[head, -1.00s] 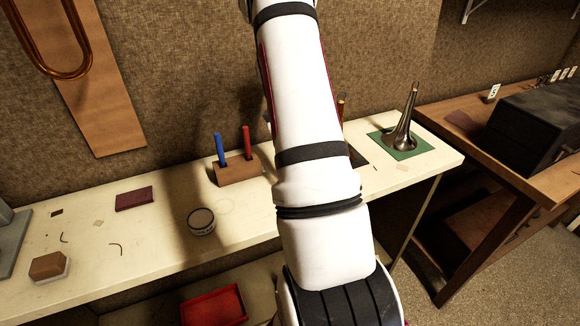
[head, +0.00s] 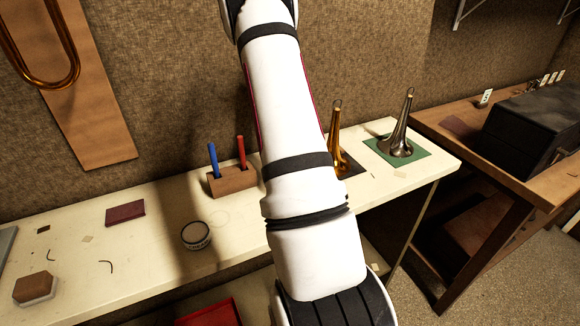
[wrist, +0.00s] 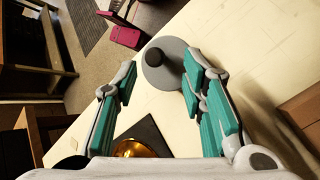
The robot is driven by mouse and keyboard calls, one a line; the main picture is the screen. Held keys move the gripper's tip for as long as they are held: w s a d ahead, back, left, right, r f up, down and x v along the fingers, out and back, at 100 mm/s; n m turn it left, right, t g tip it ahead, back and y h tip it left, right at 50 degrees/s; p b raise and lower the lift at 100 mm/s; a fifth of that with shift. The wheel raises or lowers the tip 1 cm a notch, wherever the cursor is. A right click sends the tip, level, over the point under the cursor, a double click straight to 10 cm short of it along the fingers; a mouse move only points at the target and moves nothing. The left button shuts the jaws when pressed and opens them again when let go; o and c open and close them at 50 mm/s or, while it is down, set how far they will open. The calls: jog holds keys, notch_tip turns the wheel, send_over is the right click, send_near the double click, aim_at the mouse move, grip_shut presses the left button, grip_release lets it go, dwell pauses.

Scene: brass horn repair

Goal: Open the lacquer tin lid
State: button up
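A wooden holder (head: 234,181) with blue and red sticks stands behind the tin. A brass bell (head: 334,145) and a silver bell (head: 400,140) stand to the right. A red tray (head: 212,315) sits below the bench front.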

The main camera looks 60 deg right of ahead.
notch_tip(320, 180, up, 10)
dwell(0.7)
dwell(0.5)
jog(key=w+a+r+n+t+h, duration=0.1)
jog(key=a+r+n+t+h, duration=0.2)
jog(key=a, duration=0.6)
jog(key=w+a+r+n+t+h, duration=0.1)
jog(key=a+r+n+t+h, duration=0.15)
jog(key=a+r+n, duration=0.4)
jog(key=s+a+f+n+t, duration=0.1)
jog(key=s+a+n+t, duration=0.1)
jog(key=a, duration=0.6)
jog(key=s+a+f+n+t, duration=0.1)
jog(key=s+a+n+t, duration=0.2)
jog(key=s+a+t, duration=0.2)
jog(key=a, duration=0.3)
jog(key=shift+n, duration=0.35)
